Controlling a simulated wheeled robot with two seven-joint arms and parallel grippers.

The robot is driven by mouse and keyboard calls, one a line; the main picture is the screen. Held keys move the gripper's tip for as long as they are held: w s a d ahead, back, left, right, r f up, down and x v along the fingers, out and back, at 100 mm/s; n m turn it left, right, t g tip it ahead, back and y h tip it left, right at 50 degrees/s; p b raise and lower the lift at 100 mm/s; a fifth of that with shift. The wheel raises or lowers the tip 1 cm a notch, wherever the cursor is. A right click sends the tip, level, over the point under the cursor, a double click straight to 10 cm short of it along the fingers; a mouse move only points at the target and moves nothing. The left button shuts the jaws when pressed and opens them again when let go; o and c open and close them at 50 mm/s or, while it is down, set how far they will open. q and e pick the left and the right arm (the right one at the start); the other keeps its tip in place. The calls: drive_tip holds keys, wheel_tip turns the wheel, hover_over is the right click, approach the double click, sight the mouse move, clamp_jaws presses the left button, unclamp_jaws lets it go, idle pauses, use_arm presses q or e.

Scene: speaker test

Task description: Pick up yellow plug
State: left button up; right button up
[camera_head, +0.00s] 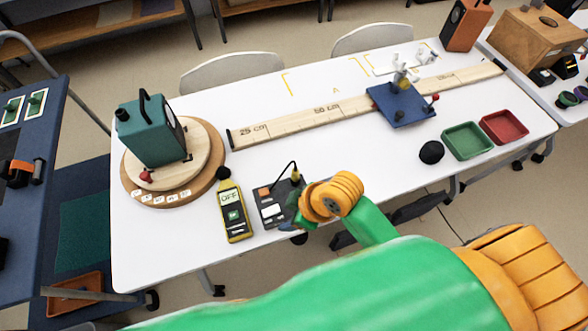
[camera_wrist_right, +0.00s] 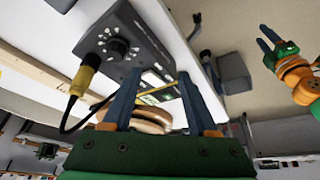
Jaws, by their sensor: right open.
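The yellow plug (camera_head: 295,175) is upright on the dark control box (camera_head: 270,212), with a black cable attached. In the right wrist view the yellow plug (camera_wrist_right: 85,75) is in the dial-topped box (camera_wrist_right: 130,45), to the left of both fingers. My right gripper (camera_head: 297,208) is beside the box's right edge, its fingers partly hidden by its wrist in the head view. In the wrist view my right gripper (camera_wrist_right: 160,78) is open, with no plug between its fingers. My left gripper (camera_wrist_right: 267,42) shows small at the upper right of the wrist view, fingers apart and empty.
A yellow meter (camera_head: 233,210) reading OFF lies left of the box. A teal speaker (camera_head: 150,130) stands on a round wooden base behind it. A long wooden ruler (camera_head: 300,124) crosses the white table. Green (camera_head: 467,141) and red (camera_head: 505,127) trays sit right.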

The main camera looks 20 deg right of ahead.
sight(295, 170)
drive_tip(key=a+n, duration=0.1)
drive_tip(key=w+r+n, duration=0.1)
drive_tip(key=n, duration=0.1)
drive_tip(key=w+a+n+g, duration=0.1)
drive_tip(key=n, duration=0.1)
drive_tip(key=shift+a+r, duration=0.15)
drive_tip(key=shift+a, duration=0.15)
drive_tip(key=w+n, duration=0.1)
drive_tip(key=n, duration=0.1)
drive_tip(key=w+r+n, duration=0.1)
drive_tip(key=n, duration=0.1)
drive_tip(key=shift+w+a+n+g, duration=0.1)
drive_tip(key=shift+n+g, duration=0.3)
drive_tip(key=w+d+r+n+h, duration=0.1)
drive_tip(key=d+n, duration=0.1)
drive_tip(key=w+d+r+n+g+h, duration=0.1)
drive_tip(key=w+d+r+n, duration=0.1)
drive_tip(key=w+d+r+n+h, duration=0.1)
drive_tip(key=w+d+r+n, duration=0.1)
drive_tip(key=d, duration=0.1)
drive_tip(key=shift+w+n+h, duration=0.1)
drive_tip(key=shift+n+h, duration=0.2)
drive_tip(key=shift+n, duration=0.1)
drive_tip(key=shift+w+d, duration=0.1)
drive_tip(key=shift+d, duration=0.1)
wheel_tip(295, 170, down, 7)
drive_tip(key=shift+r+p, duration=0.2)
drive_tip(key=shift+p, duration=0.45)
drive_tip(key=shift+a, duration=0.1)
clamp_jaws()
